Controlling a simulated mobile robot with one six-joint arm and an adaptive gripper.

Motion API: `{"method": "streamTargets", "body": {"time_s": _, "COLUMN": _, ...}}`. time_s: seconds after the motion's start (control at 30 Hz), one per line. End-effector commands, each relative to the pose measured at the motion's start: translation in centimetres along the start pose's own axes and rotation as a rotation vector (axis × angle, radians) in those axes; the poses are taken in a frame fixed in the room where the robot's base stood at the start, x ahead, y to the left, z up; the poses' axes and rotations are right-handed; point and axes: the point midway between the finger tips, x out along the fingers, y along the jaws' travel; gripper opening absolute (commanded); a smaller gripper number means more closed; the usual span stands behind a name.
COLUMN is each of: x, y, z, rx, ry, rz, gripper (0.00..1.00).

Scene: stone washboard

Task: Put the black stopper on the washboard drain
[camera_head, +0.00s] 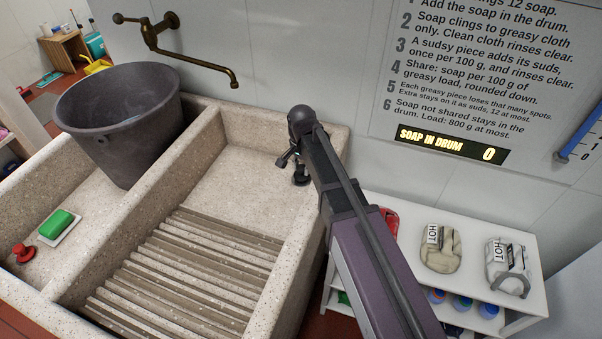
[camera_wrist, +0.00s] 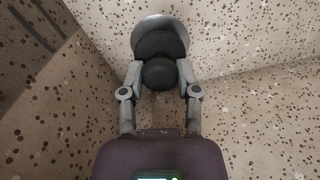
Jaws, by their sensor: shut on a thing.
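The washboard basin (camera_head: 245,165) is speckled stone with a ribbed slope (camera_head: 185,270) at its near end. My gripper (camera_head: 296,160) is low in the basin's far right corner. Its fingers (camera_wrist: 159,77) are shut on the round knob of the black stopper (camera_wrist: 158,45). The stopper (camera_head: 300,180) also shows in the head view, partly hidden by my arm. A pale grey round rim, which looks like the drain (camera_wrist: 160,20), shows behind the stopper in the wrist view. The stopper overlaps most of it. I cannot tell whether they touch.
A dark grey bucket (camera_head: 120,120) stands in the left basin below a brass tap (camera_head: 195,55). A green soap (camera_head: 56,224) and a red stopper (camera_head: 23,253) lie near it. A white shelf (camera_head: 470,225) with cloth bundles stands right. Basin walls rise close around my gripper.

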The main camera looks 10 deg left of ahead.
Motion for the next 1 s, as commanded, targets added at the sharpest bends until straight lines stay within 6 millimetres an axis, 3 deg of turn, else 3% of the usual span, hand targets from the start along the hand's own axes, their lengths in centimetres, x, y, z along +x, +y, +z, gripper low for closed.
{"method": "streamTargets", "body": {"time_s": 0.1, "x": 1.00, "y": -0.02, "z": 0.02, "rx": 0.000, "ry": 0.000, "rz": 0.000, "gripper": 0.00}}
{"method": "streamTargets", "body": {"time_s": 0.7, "x": 1.52, "y": -0.06, "z": 0.07, "rx": -0.001, "ry": 0.000, "rz": 0.000, "gripper": 0.00}}
{"method": "streamTargets", "body": {"time_s": 0.73, "x": 1.39, "y": -0.06, "z": 0.07, "rx": -0.001, "ry": 0.000, "rz": 0.000, "gripper": 0.51}}
{"method": "streamTargets", "body": {"time_s": 0.8, "x": 1.36, "y": -0.07, "z": 0.07, "rx": -0.001, "ry": 0.000, "rz": 0.000, "gripper": 0.72}}
{"method": "streamTargets", "body": {"time_s": 0.83, "x": 1.36, "y": -0.07, "z": 0.08, "rx": -0.001, "ry": 0.000, "rz": 0.000, "gripper": 0.76}}
{"method": "streamTargets", "body": {"time_s": 1.0, "x": 1.36, "y": -0.08, "z": 0.09, "rx": -0.002, "ry": 0.000, "rz": 0.000, "gripper": 0.76}}
